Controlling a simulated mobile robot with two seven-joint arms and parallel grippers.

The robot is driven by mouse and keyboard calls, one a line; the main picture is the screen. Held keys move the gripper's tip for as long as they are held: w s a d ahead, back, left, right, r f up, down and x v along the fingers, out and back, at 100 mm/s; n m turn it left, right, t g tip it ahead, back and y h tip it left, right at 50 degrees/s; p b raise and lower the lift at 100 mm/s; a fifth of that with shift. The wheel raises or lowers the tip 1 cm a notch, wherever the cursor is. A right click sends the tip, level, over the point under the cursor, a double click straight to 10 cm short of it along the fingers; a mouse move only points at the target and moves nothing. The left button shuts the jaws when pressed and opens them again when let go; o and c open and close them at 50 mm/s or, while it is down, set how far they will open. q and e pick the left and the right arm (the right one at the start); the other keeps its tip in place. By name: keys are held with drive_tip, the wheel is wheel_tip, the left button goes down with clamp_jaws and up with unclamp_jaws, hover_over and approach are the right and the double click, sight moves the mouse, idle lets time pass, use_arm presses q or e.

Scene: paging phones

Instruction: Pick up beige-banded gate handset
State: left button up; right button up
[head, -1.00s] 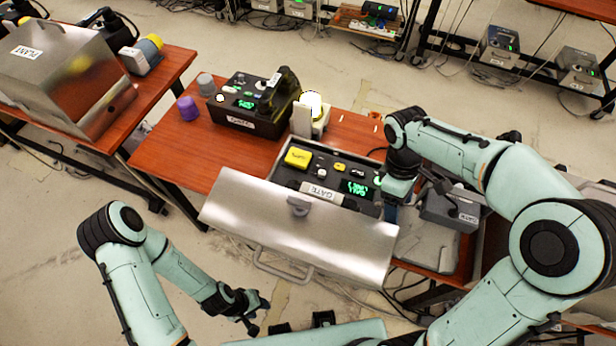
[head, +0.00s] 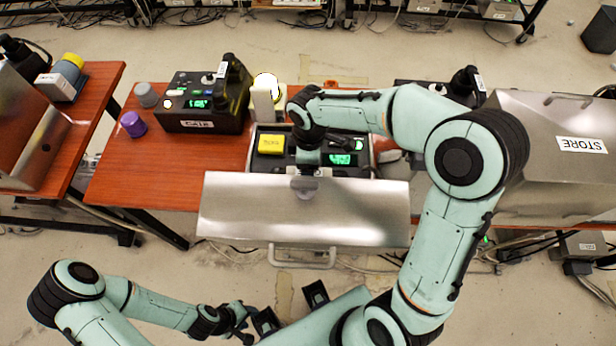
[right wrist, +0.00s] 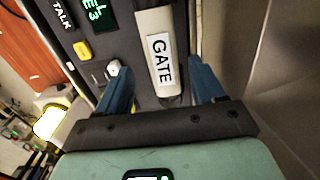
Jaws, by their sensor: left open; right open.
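The gate handset (right wrist: 153,28) has a beige band marked GATE and shows close up in the right wrist view. It lies on the dark gate phone box. My right gripper (right wrist: 162,82) is open, with one blue finger on each side of the band; I cannot tell whether they touch it. In the head view the gate phone (head: 270,143) has a yellow button and a green display, and my right wrist hides most of the handset and the right gripper. My left gripper (head: 241,322) is open and empty, low in the head view, away from the table.
The gate phone's metal lid (head: 350,210) hangs open at the front. Another dark phone (head: 205,105) stands at the back left, near a purple knob (head: 133,124). A metal STORE cover (head: 550,150) is at the right.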

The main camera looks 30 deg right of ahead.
drive_tip(key=f, duration=0.7)
drive_tip(key=shift+s+f, duration=0.2)
drive_tip(key=shift+f, duration=0.1)
drive_tip(key=shift+c, duration=0.3)
drive_tip(key=c, duration=1.2)
drive_tip(key=shift+o, duration=0.2)
drive_tip(key=shift+r, duration=0.1)
